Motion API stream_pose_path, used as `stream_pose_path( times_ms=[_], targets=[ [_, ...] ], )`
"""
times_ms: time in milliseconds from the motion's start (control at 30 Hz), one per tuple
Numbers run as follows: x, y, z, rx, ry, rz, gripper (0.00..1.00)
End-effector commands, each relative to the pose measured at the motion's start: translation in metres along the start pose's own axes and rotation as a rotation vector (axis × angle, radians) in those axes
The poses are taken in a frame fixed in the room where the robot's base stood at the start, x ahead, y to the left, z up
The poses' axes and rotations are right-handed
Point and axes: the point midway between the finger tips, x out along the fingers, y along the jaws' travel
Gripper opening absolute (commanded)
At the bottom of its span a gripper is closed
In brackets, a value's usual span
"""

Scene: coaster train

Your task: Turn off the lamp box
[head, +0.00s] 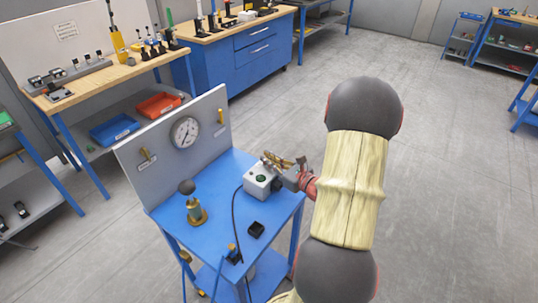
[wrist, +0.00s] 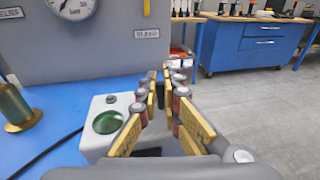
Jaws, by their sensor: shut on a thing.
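The lamp box (head: 262,182) is a small pale grey box on the blue cart top. A round dark green lens is set in its top, with no clear glow. It also shows in the wrist view (wrist: 100,113), with a small dark round fitting behind the lens. My gripper (head: 279,162) is at the box's right rear, its brass-coloured fingers over that edge. In the wrist view the fingers (wrist: 161,92) come close together at their far ends. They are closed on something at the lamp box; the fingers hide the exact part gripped.
A grey panel (head: 190,130) with a gauge (head: 185,132) stands along the cart's back. A brass post with a black ball (head: 195,205) stands left of the box, a small black tray (head: 256,230) in front. A dark cable runs from the box.

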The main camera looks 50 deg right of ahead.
Motion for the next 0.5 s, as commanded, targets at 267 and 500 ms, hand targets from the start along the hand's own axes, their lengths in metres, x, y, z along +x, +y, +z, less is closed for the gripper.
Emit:
stream_pose_path(
  times_ms=[267, 500],
  targets=[
    [0.0048, 0.0016, 0.0046, -0.030, 0.146, 0.004, 0.00],
    [0.0057, 0.0011, -0.0006, -0.037, 0.189, 0.002, 0.00]
  ],
)
